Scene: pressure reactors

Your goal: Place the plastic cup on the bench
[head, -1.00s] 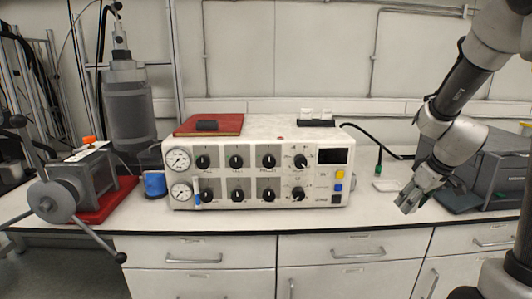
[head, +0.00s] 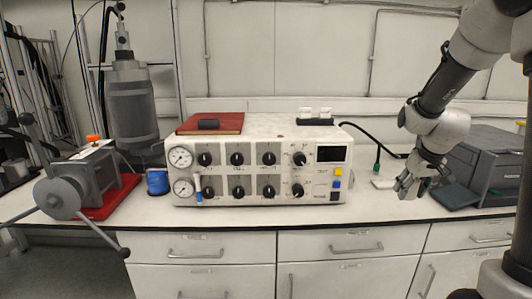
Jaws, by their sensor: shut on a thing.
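My gripper (head: 408,188) is at the right, just over the front part of the white bench (head: 375,212). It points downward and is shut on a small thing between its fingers. The fingers hide most of that thing, and I cannot make out the outline of the plastic cup clearly. I cannot tell whether it touches the bench top.
A control console (head: 262,165) with gauges and knobs stands left of my gripper. A grey machine (head: 492,170) stands close on the right.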

